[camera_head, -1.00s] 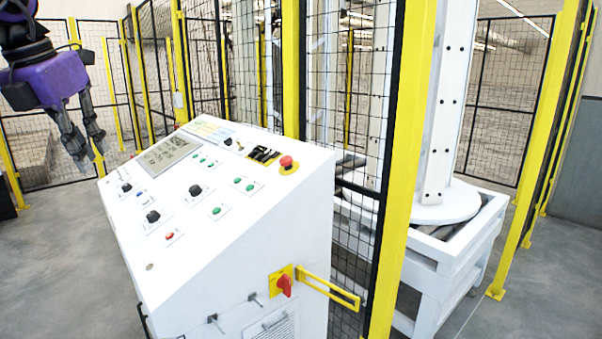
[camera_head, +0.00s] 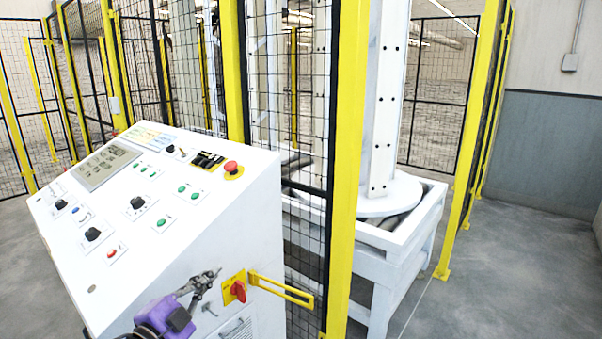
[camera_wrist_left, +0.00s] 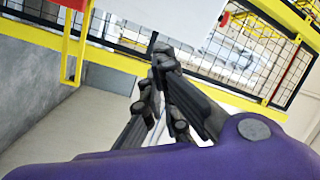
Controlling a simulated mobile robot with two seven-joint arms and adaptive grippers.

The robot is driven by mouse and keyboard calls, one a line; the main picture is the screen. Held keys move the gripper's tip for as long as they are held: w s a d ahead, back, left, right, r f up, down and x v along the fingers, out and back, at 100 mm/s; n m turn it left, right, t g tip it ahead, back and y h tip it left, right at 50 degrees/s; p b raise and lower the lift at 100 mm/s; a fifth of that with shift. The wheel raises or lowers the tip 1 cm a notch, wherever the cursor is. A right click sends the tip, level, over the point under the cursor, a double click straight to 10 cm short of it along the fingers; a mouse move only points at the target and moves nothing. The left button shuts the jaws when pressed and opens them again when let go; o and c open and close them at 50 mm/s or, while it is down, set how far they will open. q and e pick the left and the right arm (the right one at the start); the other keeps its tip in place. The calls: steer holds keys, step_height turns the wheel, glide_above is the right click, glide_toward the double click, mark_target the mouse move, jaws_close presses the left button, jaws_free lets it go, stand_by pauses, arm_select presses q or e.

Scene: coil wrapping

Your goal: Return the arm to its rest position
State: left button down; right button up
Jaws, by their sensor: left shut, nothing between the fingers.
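My left gripper (camera_head: 207,283) shows low in the head view, in front of the lower front face of the white control console (camera_head: 235,230). Its purple body is at the bottom edge and its dark fingers point up and to the right, left of the red rotary switch (camera_head: 238,291). The fingers are shut with nothing between them. My right gripper is in neither view.
The console top carries a display (camera_head: 107,165), several buttons and knobs, and a red emergency stop (camera_head: 232,168). A yellow latch bar (camera_head: 282,290) sticks out beside the switch. A yellow-framed mesh fence (camera_head: 345,170) stands behind, with a white machine base (camera_head: 385,245) inside. Floor (camera_head: 520,260) at right is clear.

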arm_select(q)
steer(key=s+f+n+g+y, duration=0.25)
steer(key=s+f+n, duration=0.25)
steer(key=s+f, duration=0.45)
steer(key=s+f+n+g+y, duration=0.2)
steer(key=s+f+n+y, duration=0.3)
steer(key=f, duration=0.8)
steer(key=s+f+n+g, duration=0.1)
steer(key=s+f, duration=0.3)
steer(key=s, duration=0.4)
steer(key=s+d+f+n+g, duration=0.1)
steer(key=s+f, duration=0.3)
steer(key=s, duration=0.5)
steer(key=s+f+n+g+p, duration=0.1)
steer(key=s+f+n+g, duration=0.1)
steer(key=s, duration=0.7)
step_height(320, 180, down, 3)
steer(key=shift+s+d+r+n, duration=0.25)
steer(key=shift+d+n, duration=0.1)
steer(key=shift+n, duration=0.25)
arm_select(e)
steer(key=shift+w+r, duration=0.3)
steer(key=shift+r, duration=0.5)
arm_select(q)
steer(key=shift+h, duration=0.25)
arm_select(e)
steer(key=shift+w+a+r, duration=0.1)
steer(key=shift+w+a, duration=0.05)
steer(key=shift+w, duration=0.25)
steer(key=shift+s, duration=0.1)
